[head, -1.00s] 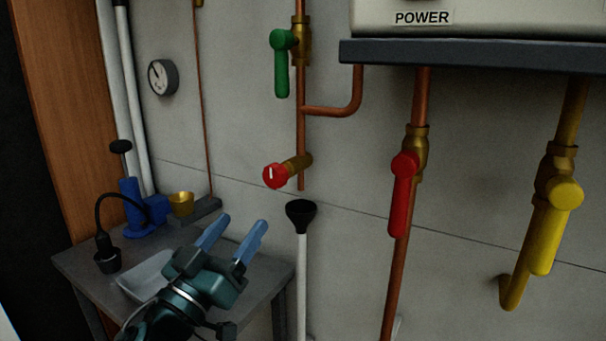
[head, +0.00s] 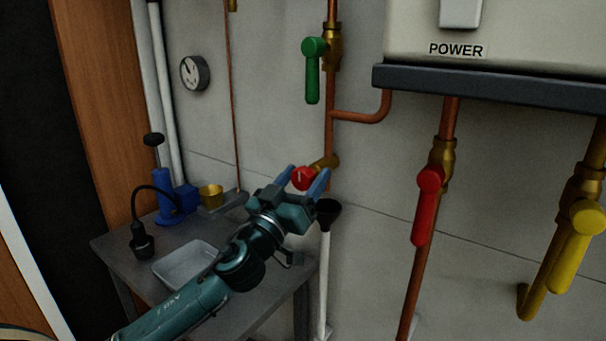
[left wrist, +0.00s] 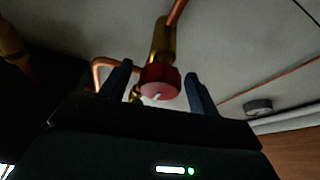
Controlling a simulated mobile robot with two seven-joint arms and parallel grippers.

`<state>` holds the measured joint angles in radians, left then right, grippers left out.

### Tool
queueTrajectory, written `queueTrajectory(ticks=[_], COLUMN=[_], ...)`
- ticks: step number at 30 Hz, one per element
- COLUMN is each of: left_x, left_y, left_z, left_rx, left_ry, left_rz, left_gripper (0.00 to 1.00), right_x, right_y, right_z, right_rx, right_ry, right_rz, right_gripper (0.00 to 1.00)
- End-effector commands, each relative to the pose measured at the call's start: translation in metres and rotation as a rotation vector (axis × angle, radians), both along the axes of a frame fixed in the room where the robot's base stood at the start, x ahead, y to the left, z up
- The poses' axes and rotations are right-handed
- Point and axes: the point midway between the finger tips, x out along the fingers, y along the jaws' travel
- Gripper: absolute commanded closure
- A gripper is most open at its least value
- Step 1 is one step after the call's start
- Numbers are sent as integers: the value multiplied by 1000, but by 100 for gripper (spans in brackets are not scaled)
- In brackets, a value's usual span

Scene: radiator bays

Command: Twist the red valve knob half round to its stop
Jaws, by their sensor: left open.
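The red valve knob (head: 301,179) is a round red cap with a white mark, on a brass fitting at the lower end of a copper pipe. My left gripper (head: 307,174) is open, with its two blue fingers on either side of the knob in the head view. In the left wrist view the knob (left wrist: 159,82) shows between the two dark fingers (left wrist: 158,85), with gaps on both sides. I cannot tell whether the fingertips reach as far as the knob. My right gripper is not in view.
A green lever (head: 312,75) hangs above the knob, and a red lever (head: 427,205) and a yellow lever (head: 576,235) hang to the right.

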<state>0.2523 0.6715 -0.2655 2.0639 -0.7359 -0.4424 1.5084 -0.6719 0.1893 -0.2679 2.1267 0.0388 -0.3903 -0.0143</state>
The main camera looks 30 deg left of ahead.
Motion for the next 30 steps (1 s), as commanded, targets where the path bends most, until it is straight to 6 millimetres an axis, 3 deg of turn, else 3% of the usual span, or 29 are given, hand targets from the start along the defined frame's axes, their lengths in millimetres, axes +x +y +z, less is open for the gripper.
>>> queueTrajectory(ticks=[8,24,30], left_x=[1,1,1], left_y=[0,0,0], left_z=[0,0,0], left_rx=[0,0,13], left_ry=[0,0,-2], left_rz=[0,0,0], left_gripper=[40,83,83], right_x=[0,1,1], right_y=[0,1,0], right_z=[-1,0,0], right_rx=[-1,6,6], right_ry=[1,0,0], right_rz=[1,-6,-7], right_gripper=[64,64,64])
